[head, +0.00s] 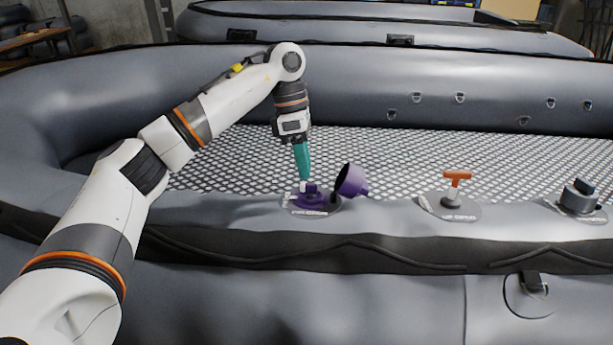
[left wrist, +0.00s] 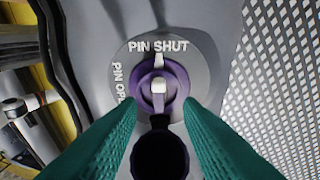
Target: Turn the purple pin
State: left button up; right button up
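The purple pin (left wrist: 158,87) has a pale top and sits in the middle of a purple valve, on a round grey plate lettered "PIN SHUT" and "PIN OP…", the rest hidden. A white mark on the valve points toward "PIN SHUT". In the head view the purple valve (head: 311,196) sits on the boat's near tube. My left gripper (head: 304,178), with teal fingers, points down just above it. In the left wrist view its fingers (left wrist: 160,112) are apart, one on each side below the pin, with nothing held. My right gripper is out of view.
A purple cap (head: 351,181) stands tilted open right beside the valve. An orange T-handle (head: 456,179) and a dark grey valve (head: 580,194) sit farther right on the same tube. The patterned boat floor (head: 400,155) behind is clear.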

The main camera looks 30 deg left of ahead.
pick_arm(q)
jog(key=v, duration=0.8)
jog(key=shift+r, duration=0.2)
jog(key=shift+a, duration=0.1)
